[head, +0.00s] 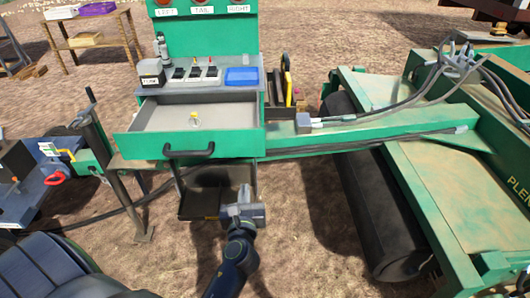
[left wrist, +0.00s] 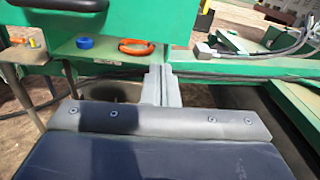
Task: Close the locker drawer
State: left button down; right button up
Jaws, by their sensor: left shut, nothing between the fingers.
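The locker drawer (head: 172,146) is pulled open, with its green front towards me and a black bar handle (head: 189,152) on it. A small clear and yellow item (head: 195,119) lies in the drawer's grey interior. My left gripper (head: 244,194) is shut and empty. In the head view it is below the drawer front and right of the handle, apart from the handle. In the left wrist view the closed fingers (left wrist: 161,86) point at the green machine. The drawer front (left wrist: 130,18) and part of the handle (left wrist: 70,4) show at upper left there. My right gripper is out of view.
A shelf (left wrist: 110,62) under the drawer holds a blue roll (left wrist: 85,43) and an orange ring (left wrist: 136,47). Switches and a blue tray (head: 241,76) stand on the locker top. A green beam with a cable runs right from the locker, above a large dark roller (head: 375,205).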

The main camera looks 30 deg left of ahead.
pick_arm(q)
jog(key=r, duration=0.2)
jog(key=y+p, duration=0.1)
jog(key=p, duration=0.1)
send_near(244, 146)
jog(key=shift+m, duration=0.3)
jog(key=x, duration=0.5)
jog(key=shift+w+a, duration=0.1)
jog(key=shift+a, duration=0.05)
jog(key=shift+x, duration=0.8)
jog(key=shift+f, duration=0.1)
